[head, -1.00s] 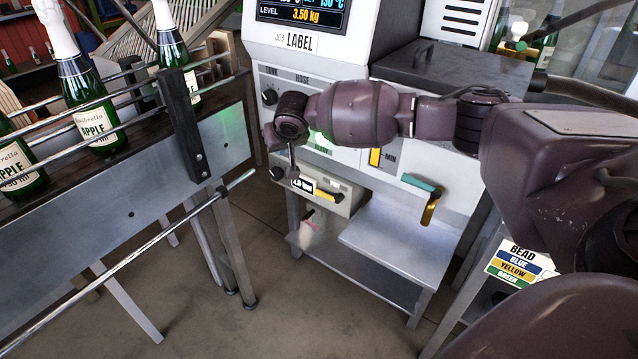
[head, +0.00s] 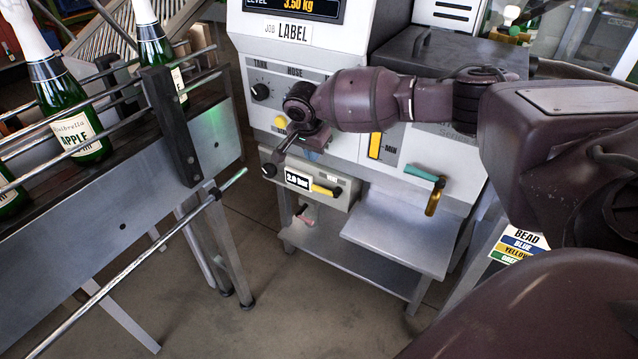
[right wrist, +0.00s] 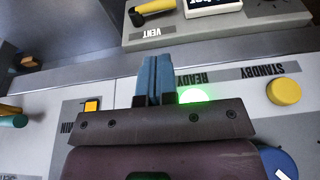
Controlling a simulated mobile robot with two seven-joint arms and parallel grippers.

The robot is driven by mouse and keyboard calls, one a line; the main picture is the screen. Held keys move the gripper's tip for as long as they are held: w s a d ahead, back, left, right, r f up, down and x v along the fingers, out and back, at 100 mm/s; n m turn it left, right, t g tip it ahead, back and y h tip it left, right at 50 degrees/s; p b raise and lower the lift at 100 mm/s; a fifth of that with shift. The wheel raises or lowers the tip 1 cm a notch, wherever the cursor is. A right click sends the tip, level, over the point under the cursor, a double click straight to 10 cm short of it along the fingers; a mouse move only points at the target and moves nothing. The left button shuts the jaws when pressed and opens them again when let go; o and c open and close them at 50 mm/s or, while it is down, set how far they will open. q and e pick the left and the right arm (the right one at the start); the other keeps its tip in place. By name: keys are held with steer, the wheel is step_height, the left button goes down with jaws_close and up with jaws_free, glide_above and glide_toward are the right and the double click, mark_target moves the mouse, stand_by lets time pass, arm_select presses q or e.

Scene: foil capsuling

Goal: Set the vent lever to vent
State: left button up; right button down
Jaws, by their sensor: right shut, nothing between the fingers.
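The vent lever (head: 324,190) has a yellow handle. It lies nearly level on the front of the grey box with the 2.0 bar display (head: 298,180), its handle left of a dark pivot. In the right wrist view the yellow lever (right wrist: 153,8) shows upside down above the VENT label (right wrist: 164,32). My left gripper is out of view.
A green light (right wrist: 197,97) and a yellow button (right wrist: 284,92) are near my fingers. A teal-and-yellow lever (head: 432,190) hangs to the right. The conveyor with bottles (head: 75,125) stands at left. A steel shelf (head: 395,240) juts out below.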

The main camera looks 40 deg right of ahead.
mark_target(320, 188)
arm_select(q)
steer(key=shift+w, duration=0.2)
arm_select(e)
steer(key=b+x, duration=0.4)
steer(key=x, duration=0.8)
steer(key=shift+f, duration=0.4)
steer(key=shift+w+d+f+b, duration=0.2)
steer(key=shift+f+b, duration=0.3)
steer(key=shift+f, duration=0.1)
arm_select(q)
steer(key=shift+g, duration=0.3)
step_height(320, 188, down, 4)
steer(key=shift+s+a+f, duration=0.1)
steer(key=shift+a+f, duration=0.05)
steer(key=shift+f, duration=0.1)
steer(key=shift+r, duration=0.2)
arm_select(e)
steer(key=shift+r, duration=0.1)
